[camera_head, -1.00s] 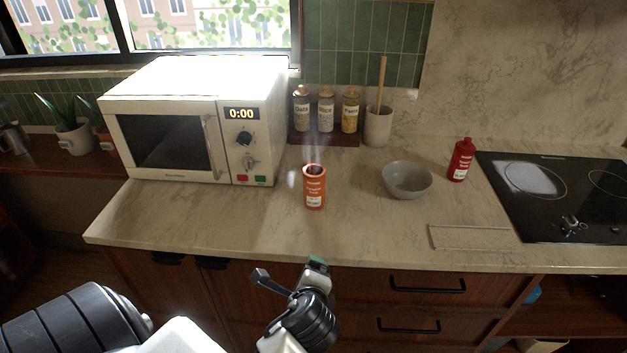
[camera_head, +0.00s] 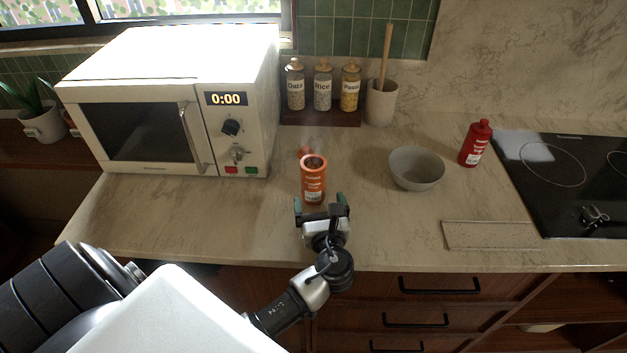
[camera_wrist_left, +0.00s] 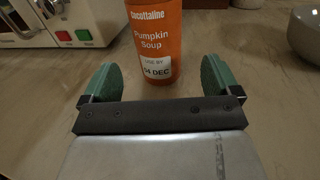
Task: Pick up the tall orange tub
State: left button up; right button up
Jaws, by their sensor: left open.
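The tall orange tub (camera_head: 314,181) stands upright and open on the counter, to the right of the microwave, with faint steam above it. In the left wrist view the tub (camera_wrist_left: 155,40) shows a label reading "Pumpkin Soup" and "04 DEC"; its top is cut off. My left gripper (camera_head: 322,204) is open just in front of the tub. In the wrist view the green-padded fingers (camera_wrist_left: 160,82) are spread to either side of the tub's width, with the tub just beyond the tips, apart from them. My right gripper is not in view.
A microwave (camera_head: 180,110) stands left of the tub. A small orange-red item (camera_head: 304,152) lies behind it. A grey bowl (camera_head: 416,168), red bottle (camera_head: 475,143) and cooktop (camera_head: 570,180) are to the right. Labelled jars (camera_head: 323,90) stand on a dark rack behind.

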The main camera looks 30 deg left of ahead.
aim_at(316, 191)
pick_arm(q)
jog(key=x, duration=0.2)
jog(key=shift+w+a+r, duration=0.15)
jog(key=shift+w+a, duration=0.1)
jog(key=shift+a, duration=0.05)
jog(key=p+x, duration=0.1)
jog(key=x, duration=0.2)
jog(key=shift+w+a, duration=0.15)
jog(key=shift+a, duration=0.05)
jog(key=shift+w+a, duration=0.35)
jog(key=shift+w, duration=0.05)
jog(key=c, duration=1.3)
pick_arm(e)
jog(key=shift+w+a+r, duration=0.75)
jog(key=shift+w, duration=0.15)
